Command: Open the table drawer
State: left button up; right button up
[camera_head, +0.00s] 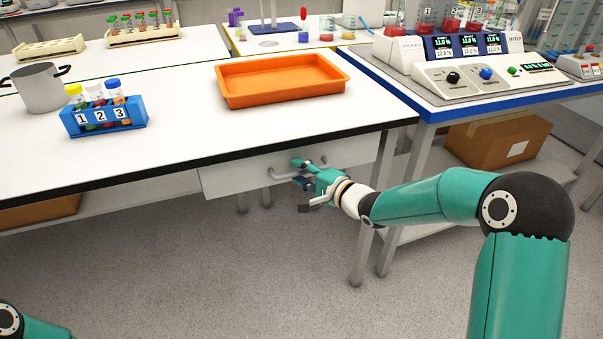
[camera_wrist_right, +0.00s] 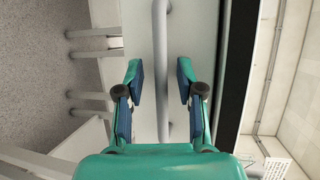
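The table drawer (camera_head: 235,176) has a plain white front just below the black edge of the white table (camera_head: 180,141). It looks closed, close under the tabletop. Its grey bar handle (camera_head: 282,175) sits on the front, partly hidden by my right gripper (camera_head: 303,184). In the right wrist view, the handle (camera_wrist_right: 160,45) runs between the two fingers of my right gripper (camera_wrist_right: 160,82). The fingers are apart, with a visible gap on each side of the bar. My left gripper is out of view; only a bit of that arm shows at the bottom left.
On the table stand an orange tray (camera_head: 228,97), a blue numbered tube rack (camera_head: 104,122) and a grey pot (camera_head: 40,90). A table leg (camera_head: 362,245) stands right of the drawer, below my right forearm. The floor (camera_head: 220,280) in front is clear.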

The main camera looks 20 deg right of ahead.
grip_shut()
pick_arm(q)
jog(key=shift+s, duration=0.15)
pick_arm(e)
jog(key=shift+s, duration=0.15)
